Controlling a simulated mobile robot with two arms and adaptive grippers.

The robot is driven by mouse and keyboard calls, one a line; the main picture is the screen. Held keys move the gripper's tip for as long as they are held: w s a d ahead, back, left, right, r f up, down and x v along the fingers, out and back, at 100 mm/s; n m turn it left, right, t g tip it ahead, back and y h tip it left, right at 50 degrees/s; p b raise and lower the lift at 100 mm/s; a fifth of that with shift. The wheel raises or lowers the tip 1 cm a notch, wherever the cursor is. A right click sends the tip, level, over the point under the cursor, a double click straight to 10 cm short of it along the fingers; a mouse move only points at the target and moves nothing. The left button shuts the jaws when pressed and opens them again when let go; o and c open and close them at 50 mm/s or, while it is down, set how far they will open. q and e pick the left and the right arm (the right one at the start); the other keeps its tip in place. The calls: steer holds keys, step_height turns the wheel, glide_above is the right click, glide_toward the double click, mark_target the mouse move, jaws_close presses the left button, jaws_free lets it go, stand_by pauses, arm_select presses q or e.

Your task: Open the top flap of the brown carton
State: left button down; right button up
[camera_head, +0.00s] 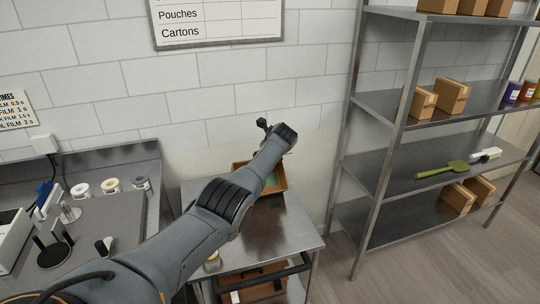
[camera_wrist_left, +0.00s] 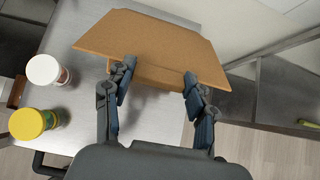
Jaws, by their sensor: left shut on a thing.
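The brown carton (camera_head: 280,178) stands on a small steel table behind my left arm. Part of its inside shows green, and much of it is hidden by the arm. In the left wrist view a broad brown cardboard flap (camera_wrist_left: 150,38) spreads out beyond the fingers. A narrower brown cardboard part lies between the fingers. My left gripper (camera_wrist_left: 159,74) is shut on the carton's cardboard, with one finger on each side. In the head view the left gripper is mostly hidden by my arm. My right gripper is not in view.
The steel table (camera_head: 280,232) has bare room in front of the carton. A white-lidded jar (camera_wrist_left: 45,70) and a yellow-lidded jar (camera_wrist_left: 30,122) stand at its left. A metal shelf rack (camera_head: 385,165) with small cartons stands to the right. A cluttered counter (camera_head: 125,212) is on the left.

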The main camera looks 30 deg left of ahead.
arm_select(q)
steer(key=shift+w+a+f, duration=0.3)
steer(key=shift+a+f, duration=0.05)
steer(key=shift+f, duration=0.2)
steer(key=shift+s+d+r, duration=0.25)
steer(key=shift+s+r, duration=0.1)
steer(key=shift+r, duration=0.05)
steer(key=shift+w+a+f, duration=0.1)
steer(key=shift+w+a, duration=0.05)
steer(key=shift+w, duration=0.05)
steer(key=shift+c, duration=2.2)
jaws_free()
steer(key=shift+r, duration=0.25)
